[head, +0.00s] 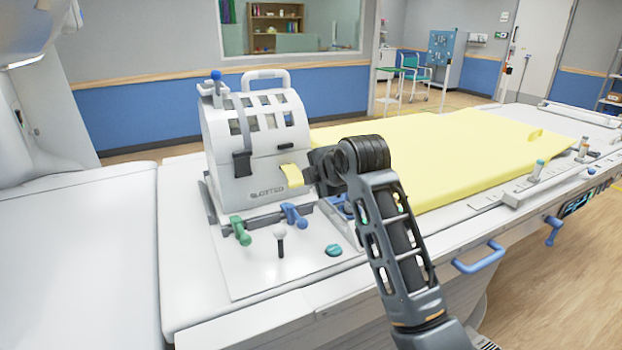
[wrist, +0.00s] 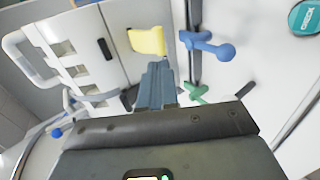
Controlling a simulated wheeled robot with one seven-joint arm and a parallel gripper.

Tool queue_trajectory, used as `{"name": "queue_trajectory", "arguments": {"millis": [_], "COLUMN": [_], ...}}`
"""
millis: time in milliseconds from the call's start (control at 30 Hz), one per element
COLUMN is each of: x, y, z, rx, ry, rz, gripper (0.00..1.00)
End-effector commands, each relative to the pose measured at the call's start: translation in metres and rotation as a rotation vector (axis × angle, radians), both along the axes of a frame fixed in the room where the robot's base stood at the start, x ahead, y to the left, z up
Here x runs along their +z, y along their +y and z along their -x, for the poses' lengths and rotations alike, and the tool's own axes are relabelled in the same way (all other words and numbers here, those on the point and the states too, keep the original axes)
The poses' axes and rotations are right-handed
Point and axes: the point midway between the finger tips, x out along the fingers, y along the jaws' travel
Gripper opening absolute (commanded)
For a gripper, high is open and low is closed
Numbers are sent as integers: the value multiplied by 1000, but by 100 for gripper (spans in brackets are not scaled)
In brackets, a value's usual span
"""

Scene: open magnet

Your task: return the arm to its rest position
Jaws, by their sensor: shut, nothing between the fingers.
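My gripper (wrist: 158,68) is shut and empty, its two fingers together in the wrist view. In the head view my gripper (head: 309,177) is partly hidden by my own wrist. My arm reaches up from the bottom right, bent over the bed edge. The fingertips are close to a yellow tab (head: 291,177) on the front of the white slotted coil housing (head: 262,165). The tab also shows in the wrist view (wrist: 148,41), just beyond the fingertips. I cannot tell whether they touch it.
A teal disc (head: 334,250) lies nearby. A yellow pad (head: 440,150) covers the bed behind my arm. Blue rail handles (head: 478,257) line the bed's edge.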

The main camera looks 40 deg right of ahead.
Motion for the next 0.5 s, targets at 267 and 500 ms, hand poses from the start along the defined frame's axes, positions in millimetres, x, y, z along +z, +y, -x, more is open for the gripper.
{"name": "queue_trajectory", "arguments": {"millis": [267,500], "x": [22,34], "y": [10,16], "z": [39,58], "rx": [-1,-1], "ry": [-4,-2], "rz": [1,0], "gripper": [0,0]}}
